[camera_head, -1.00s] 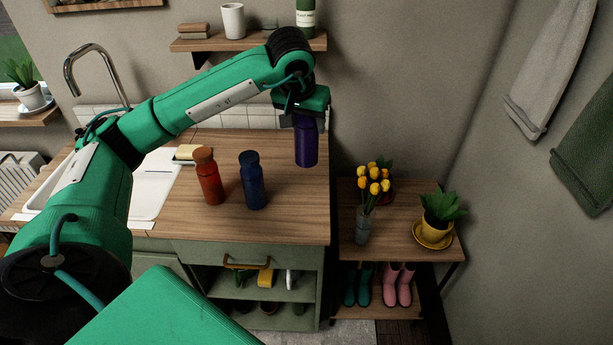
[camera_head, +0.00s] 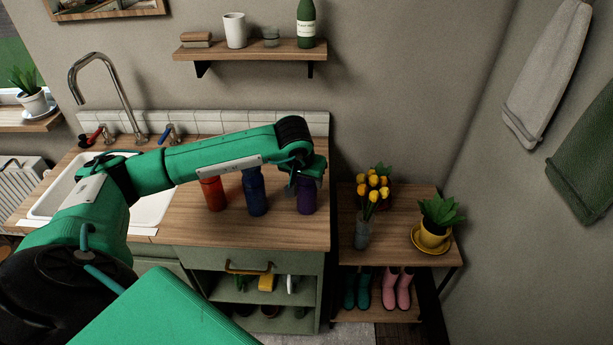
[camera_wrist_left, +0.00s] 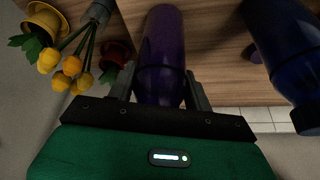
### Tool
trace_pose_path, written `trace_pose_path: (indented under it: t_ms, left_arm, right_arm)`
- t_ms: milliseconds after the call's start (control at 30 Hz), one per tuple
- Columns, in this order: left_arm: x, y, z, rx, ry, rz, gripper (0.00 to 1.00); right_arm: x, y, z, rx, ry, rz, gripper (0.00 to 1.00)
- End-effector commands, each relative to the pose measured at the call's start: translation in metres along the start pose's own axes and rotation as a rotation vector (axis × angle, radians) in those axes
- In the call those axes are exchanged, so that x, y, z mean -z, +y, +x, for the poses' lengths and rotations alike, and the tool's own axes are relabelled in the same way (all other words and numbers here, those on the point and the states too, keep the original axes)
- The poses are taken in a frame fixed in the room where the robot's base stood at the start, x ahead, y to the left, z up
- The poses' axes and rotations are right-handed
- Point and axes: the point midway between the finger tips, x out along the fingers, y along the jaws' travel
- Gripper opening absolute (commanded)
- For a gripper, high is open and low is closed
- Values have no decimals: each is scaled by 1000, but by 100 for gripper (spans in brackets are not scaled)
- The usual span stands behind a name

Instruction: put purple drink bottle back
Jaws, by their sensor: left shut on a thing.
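The purple drink bottle (camera_head: 306,197) stands upright at the right end of the wooden counter, to the right of the blue bottle (camera_head: 254,194) and the red bottle (camera_head: 213,194). My left gripper (camera_head: 306,172) is around its upper part, shut on it. In the left wrist view the purple bottle (camera_wrist_left: 162,55) sits between the two fingers (camera_wrist_left: 160,88). The fingers and wrist hide its top in the head view. The bottle's base appears to be on the counter. My right gripper is not in view.
The blue bottle (camera_wrist_left: 285,45) is close beside the gripper. A side table with yellow flowers (camera_head: 372,190) and a potted plant (camera_head: 437,222) stands right of the counter. A wall shelf (camera_head: 250,48) is above. The counter front is clear.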

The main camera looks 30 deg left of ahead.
Motion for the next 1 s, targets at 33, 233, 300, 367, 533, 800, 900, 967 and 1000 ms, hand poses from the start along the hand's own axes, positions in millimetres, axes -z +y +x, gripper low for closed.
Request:
trace_pose_path:
  t_ms: [33, 233, 300, 367, 533, 800, 900, 967, 1000]
  left_arm:
    - [1, 0, -1, -1, 2, 0, 18]
    - [0, 0, 1, 0, 2, 0, 18]
    - [0, 0, 2, 0, 2, 0, 18]
    - [-1, 0, 2, 0, 0, 0, 63]
    - [-1, 0, 2, 0, 0, 0, 73]
    - [1, 0, -3, 0, 0, 0, 73]
    - [1, 0, -15, 0, 3, 1, 73]
    - [1, 0, -27, 0, 5, 2, 73]
    - [1, 0, -36, 0, 5, 2, 73]
  right_arm:
    - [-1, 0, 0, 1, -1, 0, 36]
    - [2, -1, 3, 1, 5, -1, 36]
    - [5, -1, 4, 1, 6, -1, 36]
    - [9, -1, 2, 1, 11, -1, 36]
    - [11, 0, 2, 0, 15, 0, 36]
    - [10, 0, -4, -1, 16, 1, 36]
    - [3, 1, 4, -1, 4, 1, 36]
    - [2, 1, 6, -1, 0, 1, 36]
    - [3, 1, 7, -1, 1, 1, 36]
